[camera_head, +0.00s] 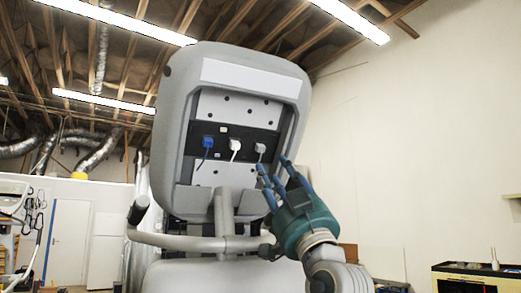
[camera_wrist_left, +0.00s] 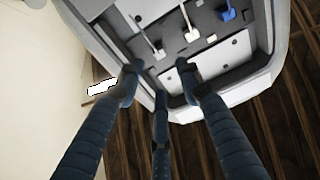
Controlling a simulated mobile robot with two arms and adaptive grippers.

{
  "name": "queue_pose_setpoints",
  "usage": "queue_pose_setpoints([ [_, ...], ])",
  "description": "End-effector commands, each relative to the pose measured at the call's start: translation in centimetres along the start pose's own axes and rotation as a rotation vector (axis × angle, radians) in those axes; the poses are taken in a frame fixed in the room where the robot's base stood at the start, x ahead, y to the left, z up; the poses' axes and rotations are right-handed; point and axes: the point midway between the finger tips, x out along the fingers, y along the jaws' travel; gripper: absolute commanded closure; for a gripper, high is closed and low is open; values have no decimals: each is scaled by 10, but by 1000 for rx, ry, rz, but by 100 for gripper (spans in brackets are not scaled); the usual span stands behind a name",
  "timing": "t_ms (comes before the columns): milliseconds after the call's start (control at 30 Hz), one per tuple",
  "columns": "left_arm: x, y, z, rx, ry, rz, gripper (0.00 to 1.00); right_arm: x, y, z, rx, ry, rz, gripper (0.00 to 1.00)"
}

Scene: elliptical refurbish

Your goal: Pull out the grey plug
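The grey plug (camera_head: 260,148) sits in the right socket of the dark strip on the back of the grey machine (camera_head: 176,120), its thin cable hanging down. It also shows in the left wrist view (camera_wrist_left: 159,51), just beyond the fingertips. My left gripper (camera_head: 276,172) has three blue fingers, spread open and empty. It is below and right of the grey plug, apart from it. In the left wrist view the fingers (camera_wrist_left: 157,80) point toward the panel with a gap between them. My right gripper is in neither view.
A white plug (camera_head: 235,145) and a blue plug (camera_head: 207,142) sit left of the grey one in the same strip. The panel is recessed behind a raised rim. Grey handlebars (camera_head: 180,241) run below. Open air and a plain wall lie to the right.

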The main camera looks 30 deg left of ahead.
Motion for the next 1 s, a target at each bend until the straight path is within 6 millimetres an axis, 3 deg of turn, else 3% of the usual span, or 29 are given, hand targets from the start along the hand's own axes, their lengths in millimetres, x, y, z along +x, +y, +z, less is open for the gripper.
queue_pose_setpoints([
  [200, 48, -1, -5, 2, 0, -1, 64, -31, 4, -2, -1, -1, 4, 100],
  [433, 82, 0, -3, 2, 1, 0, 64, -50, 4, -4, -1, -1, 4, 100],
  [867, 92, 1, 0, -1, 0, 2, 64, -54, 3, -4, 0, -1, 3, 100],
  [900, 92, 1, 0, -1, 0, 2, 66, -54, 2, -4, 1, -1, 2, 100],
  [1000, 92, 1, 0, 0, 0, 2, 86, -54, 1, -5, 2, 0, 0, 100],
])
